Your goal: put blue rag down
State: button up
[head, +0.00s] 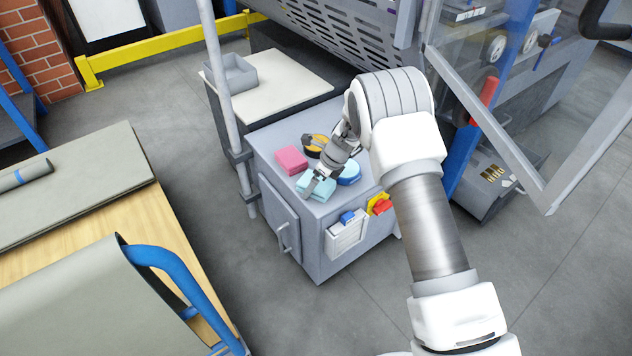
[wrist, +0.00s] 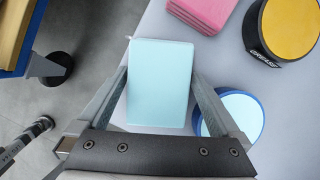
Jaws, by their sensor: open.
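The blue rag (head: 316,187) is a light blue folded rectangle lying on top of the grey cabinet (head: 275,142), near its front left edge. In the wrist view the blue rag (wrist: 160,82) lies flat between the two fingers. My gripper (head: 320,180) is just above the cabinet top, over the rag, and covers part of it in the head view. In the wrist view the fingers of my gripper (wrist: 160,80) are spread, one on each side of the rag. I cannot tell whether either finger touches it.
A pink folded rag (head: 291,160), a round yellow and black tin (head: 316,145) and a round blue tin (head: 349,172) sit close by on the cabinet. A vertical pole (head: 222,85) stands at the cabinet's left. A machine with a clear guard (head: 520,90) is at right.

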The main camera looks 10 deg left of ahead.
jog(key=p+v, duration=0.4)
jog(key=v, duration=0.8)
jog(key=shift+r, duration=0.2)
jog(key=shift+s+a, duration=0.1)
